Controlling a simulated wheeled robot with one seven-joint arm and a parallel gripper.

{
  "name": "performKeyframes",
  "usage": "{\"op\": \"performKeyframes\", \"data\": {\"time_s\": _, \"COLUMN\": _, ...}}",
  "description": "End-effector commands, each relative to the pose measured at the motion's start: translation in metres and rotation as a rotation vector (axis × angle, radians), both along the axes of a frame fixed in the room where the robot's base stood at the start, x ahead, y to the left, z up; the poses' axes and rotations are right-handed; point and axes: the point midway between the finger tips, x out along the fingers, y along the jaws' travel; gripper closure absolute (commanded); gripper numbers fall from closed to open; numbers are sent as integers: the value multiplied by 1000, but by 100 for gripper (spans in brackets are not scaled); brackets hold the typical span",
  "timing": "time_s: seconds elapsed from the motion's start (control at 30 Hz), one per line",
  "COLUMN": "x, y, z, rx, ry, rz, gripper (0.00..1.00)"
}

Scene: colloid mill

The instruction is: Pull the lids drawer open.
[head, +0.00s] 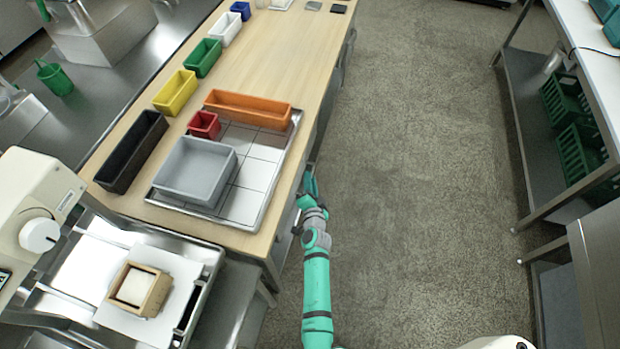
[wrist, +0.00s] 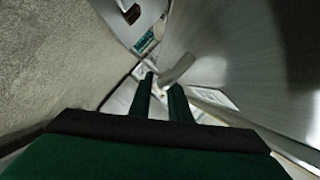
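My gripper (head: 310,180) is low beside the right side of the wooden workbench (head: 287,60). In the wrist view its two dark green fingers (wrist: 160,86) stand apart with a gap between them. A pale grey bar, which looks like a drawer handle (wrist: 178,69), is at the fingertips; I cannot tell whether the fingers touch it. The grey drawer fronts (wrist: 230,50) run along the right of the wrist view, with a pale label (wrist: 216,98) on them. I cannot read which drawer is the lids drawer. The bench top hides most of the fronts in the head view.
On the bench stand a metal tray (head: 255,205) with grey, red and orange bins, and several other bins. A machine (head: 35,205) is at the lower left. The grey floor (head: 420,130) right of the bench is clear up to a steel table (head: 530,130).

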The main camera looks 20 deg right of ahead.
Motion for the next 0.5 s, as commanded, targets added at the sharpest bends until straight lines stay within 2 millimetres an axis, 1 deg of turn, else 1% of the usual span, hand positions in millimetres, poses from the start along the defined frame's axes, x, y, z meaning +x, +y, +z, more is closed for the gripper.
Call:
{"op": "performKeyframes", "data": {"time_s": 0.1, "x": 8, "y": -2, "z": -1, "rx": 1, "ry": -1, "rz": 0, "gripper": 83}}
{"op": "performKeyframes", "data": {"time_s": 0.2, "x": 11, "y": -3, "z": -2, "rx": 0, "ry": -1, "rz": 0, "gripper": 83}}
{"op": "performKeyframes", "data": {"time_s": 0.5, "x": 13, "y": -3, "z": -2, "rx": -1, "ry": 0, "rz": -1, "gripper": 83}}
